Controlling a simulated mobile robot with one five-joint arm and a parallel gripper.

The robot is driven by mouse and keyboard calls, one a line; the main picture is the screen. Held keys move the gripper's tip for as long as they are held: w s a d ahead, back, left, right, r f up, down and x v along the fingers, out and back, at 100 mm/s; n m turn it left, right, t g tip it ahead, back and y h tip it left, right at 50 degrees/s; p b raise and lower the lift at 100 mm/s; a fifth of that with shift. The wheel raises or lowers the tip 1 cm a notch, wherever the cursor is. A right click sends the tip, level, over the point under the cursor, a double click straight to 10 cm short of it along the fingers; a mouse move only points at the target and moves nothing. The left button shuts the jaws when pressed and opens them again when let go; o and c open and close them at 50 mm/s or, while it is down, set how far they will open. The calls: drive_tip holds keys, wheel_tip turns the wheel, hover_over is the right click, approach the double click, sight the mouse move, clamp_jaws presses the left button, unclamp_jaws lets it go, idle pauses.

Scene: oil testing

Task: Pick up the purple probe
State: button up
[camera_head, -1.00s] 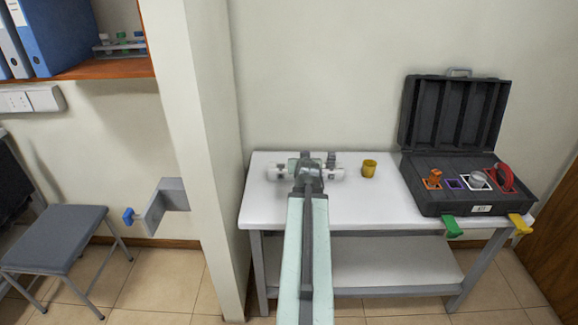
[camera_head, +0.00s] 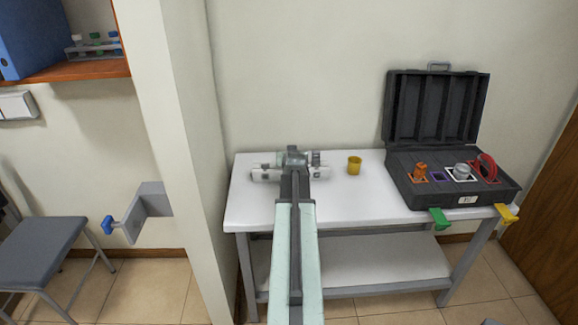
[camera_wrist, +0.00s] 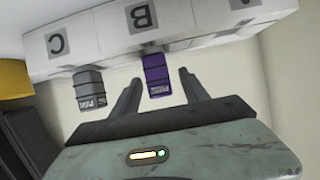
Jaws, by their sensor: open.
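The purple probe (camera_wrist: 157,74) shows in the wrist view, sticking out of a white block (camera_wrist: 190,25) with label plates A, B and C, below plate B. My gripper (camera_wrist: 161,80) is open, with one finger on each side of the purple probe as seen in the picture. I cannot tell whether the fingertips reach alongside it or touch it. In the head view my arm and gripper (camera_head: 293,158) hide the middle of the white block (camera_head: 265,174) on the table, and the purple probe does not show there.
A grey probe (camera_wrist: 89,88) sticks out of the block near plate C. A yellow cup (camera_head: 354,166) stands right of the block on the white table (camera_head: 345,205). A wall pillar (camera_head: 180,150) is at left.

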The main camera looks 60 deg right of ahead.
clamp_jaws()
drive_tip(key=shift+r, duration=0.15)
wheel_tip(320, 180, up, 10)
drive_tip(key=p, duration=1)
